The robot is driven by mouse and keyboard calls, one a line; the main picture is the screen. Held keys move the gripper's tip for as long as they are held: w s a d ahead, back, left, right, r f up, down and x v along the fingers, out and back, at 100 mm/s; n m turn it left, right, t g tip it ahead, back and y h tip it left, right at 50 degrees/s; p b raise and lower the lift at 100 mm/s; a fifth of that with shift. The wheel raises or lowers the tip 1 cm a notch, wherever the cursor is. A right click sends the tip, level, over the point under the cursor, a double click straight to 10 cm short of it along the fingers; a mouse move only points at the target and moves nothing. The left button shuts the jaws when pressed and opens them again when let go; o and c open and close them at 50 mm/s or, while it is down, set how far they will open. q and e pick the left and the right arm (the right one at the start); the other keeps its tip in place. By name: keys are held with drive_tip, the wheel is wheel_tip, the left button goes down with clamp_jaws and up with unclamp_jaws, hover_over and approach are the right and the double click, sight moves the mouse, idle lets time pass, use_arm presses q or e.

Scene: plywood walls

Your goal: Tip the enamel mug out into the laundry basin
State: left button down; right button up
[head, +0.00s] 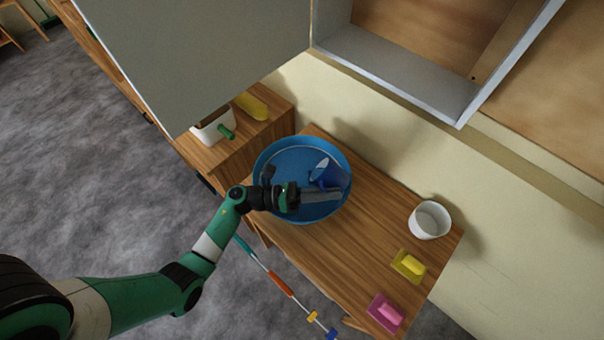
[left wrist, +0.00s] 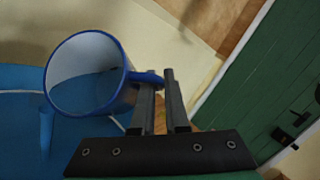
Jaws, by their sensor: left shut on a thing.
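The blue enamel mug (head: 331,176) with a pale inside is held over the round blue laundry basin (head: 262,160), which stands on a wooden table. The mug is tilted on its side. In the left wrist view the mug (left wrist: 112,92) turns its open mouth toward the camera, and a blue streak hangs below its rim; I cannot tell for sure whether it is liquid. My left gripper (head: 335,197) is shut on the mug's handle, which also shows between the fingers (left wrist: 163,90) in the left wrist view. My right gripper is not in view.
A white caddy (head: 212,127) and a yellow item (head: 252,106) sit on the cabinet at left. A grey cabinet door (head: 200,50) hangs open above.

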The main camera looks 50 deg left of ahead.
use_arm(q)
drive_tip(key=shift+a+r+b, duration=0.1)
drive_tip(key=shift+r+b, duration=0.05)
drive_tip(key=shift+b, duration=0.2)
drive_tip(key=shift+s+a+r+n+t+h+b, duration=0.2)
drive_tip(key=shift+r+t+h+b, duration=0.1)
drive_tip(key=shift+r+t, duration=0.25)
drive_tip(key=shift+s+a+r+n+t+h+b, duration=0.15)
drive_tip(key=shift+r+n+t+h+b, duration=0.15)
drive_tip(key=shift+r, duration=0.4)
drive_tip(key=shift+s+a+r+n+t+h+b, duration=0.15)
drive_tip(key=shift+s+a+r+n+t+b, duration=0.2)
drive_tip(key=shift+a+b, duration=0.3)
drive_tip(key=shift+s+a+r+n+t+h+b, duration=0.15)
drive_tip(key=shift+a+t+b, duration=0.3)
drive_tip(key=shift+b, duration=0.25)
drive_tip(key=shift+s+a+r+n+t+b, duration=0.1)
drive_tip(key=shift+a+r+n+t+b, duration=0.05)
drive_tip(key=shift+r+t+b, duration=0.15)
drive_tip(key=shift+a+r+n+t+b, duration=0.1)
drive_tip(key=shift+a+r+n+t, duration=0.05)
drive_tip(key=shift+r, duration=0.2)
idle(0.4)
